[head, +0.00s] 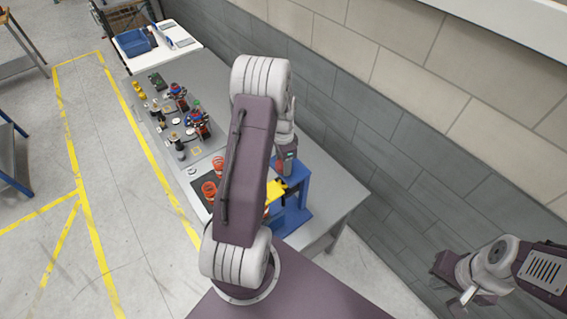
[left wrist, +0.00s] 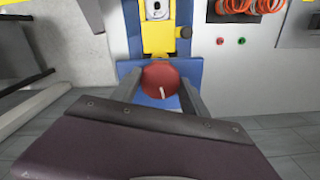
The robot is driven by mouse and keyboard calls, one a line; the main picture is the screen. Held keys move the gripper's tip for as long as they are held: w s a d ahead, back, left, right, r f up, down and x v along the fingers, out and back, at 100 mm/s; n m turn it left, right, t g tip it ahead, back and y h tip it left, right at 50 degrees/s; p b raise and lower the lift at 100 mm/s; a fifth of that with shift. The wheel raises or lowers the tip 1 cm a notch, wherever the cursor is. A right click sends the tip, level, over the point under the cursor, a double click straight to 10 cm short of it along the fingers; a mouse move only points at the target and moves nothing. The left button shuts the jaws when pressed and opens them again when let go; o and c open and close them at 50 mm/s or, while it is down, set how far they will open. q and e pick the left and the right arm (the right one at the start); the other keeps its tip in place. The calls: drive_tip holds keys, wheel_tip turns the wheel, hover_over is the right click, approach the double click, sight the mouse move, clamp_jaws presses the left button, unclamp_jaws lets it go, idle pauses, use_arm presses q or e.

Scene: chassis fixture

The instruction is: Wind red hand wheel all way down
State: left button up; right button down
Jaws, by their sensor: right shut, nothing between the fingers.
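The red hand wheel (left wrist: 160,76) is a round knob with a white mark on its face. It sits at the end of the blue fixture (left wrist: 131,18), by a yellow block (left wrist: 158,42). My left gripper (left wrist: 161,88) has one finger on each side of the wheel, and both seem to touch its rim. In the head view my left arm hides the wheel; the blue fixture (head: 294,216) and its yellow part (head: 276,190) show partly behind the arm. My right gripper (head: 466,299) is shut and empty, far from the fixture at the lower right.
The grey bench (head: 338,190) runs along a block wall. A panel (head: 165,120) with several knobs and fittings lies further along it. Orange coils (head: 209,189) are near the fixture and show in the wrist view (left wrist: 268,6). A blue bin (head: 133,42) stands at the far end.

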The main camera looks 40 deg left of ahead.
use_arm(q)
drive_tip(key=m, duration=1.4)
drive_tip(key=shift+m, duration=1.6)
drive_tip(key=shift+m, duration=0.9)
drive_tip(key=o, duration=1.3)
